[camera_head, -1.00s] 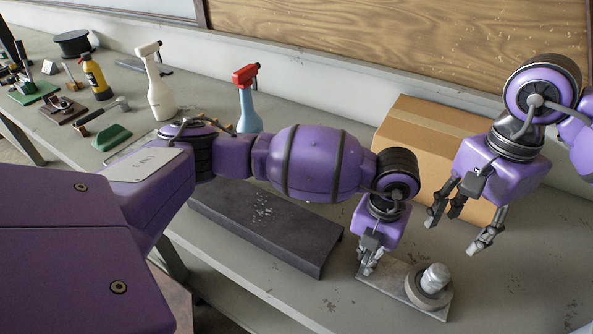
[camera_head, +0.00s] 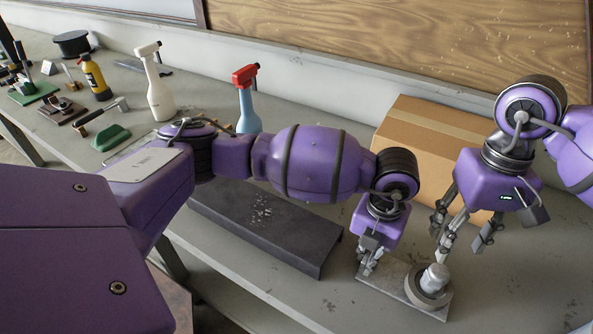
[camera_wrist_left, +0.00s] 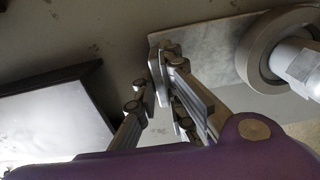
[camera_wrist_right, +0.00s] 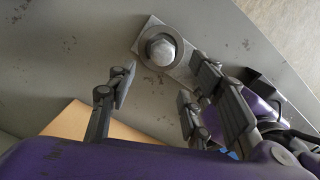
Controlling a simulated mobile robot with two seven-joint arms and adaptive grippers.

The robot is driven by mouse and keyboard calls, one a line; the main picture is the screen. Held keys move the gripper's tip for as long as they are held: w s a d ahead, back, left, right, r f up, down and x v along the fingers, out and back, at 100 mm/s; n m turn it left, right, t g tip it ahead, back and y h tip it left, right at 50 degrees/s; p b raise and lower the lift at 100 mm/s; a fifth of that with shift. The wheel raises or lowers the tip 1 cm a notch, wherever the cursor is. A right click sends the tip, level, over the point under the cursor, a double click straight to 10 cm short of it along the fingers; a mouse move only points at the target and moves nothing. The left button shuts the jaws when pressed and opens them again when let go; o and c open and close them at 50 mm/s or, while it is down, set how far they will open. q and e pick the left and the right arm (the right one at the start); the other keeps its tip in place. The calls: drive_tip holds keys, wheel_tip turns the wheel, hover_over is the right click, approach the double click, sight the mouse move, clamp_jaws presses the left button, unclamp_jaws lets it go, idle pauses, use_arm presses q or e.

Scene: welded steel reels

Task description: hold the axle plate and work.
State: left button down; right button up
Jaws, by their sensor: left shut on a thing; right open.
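The axle plate (camera_head: 399,280) is a flat grey metal plate lying on the bench. A round ring-shaped reel part (camera_head: 418,296) sits on its right end, with a pale hex-topped axle (camera_head: 435,279) standing up through it. My left gripper (camera_head: 369,268) is shut on the plate's left end; the left wrist view (camera_wrist_left: 160,85) shows its fingers at that edge. My right gripper (camera_head: 462,246) is open and empty, above and close to the axle. In the right wrist view the hex top (camera_wrist_right: 160,49) lies beyond the spread fingers, apart from them.
A cardboard box (camera_head: 425,140) stands behind my right gripper. A dark steel channel (camera_head: 265,225) lies left of the plate. Spray bottles (camera_head: 247,105), a yellow bottle (camera_head: 95,78) and several tools stand further left. The bench right of the plate is clear.

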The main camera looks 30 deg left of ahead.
sight(443, 270)
drive_tip(key=f, duration=0.6)
drive_tip(key=s+f, duration=0.1)
drive_tip(key=f, duration=0.1)
drive_tip(key=shift+d+f, duration=0.2)
drive_tip(key=shift+f, duration=0.2)
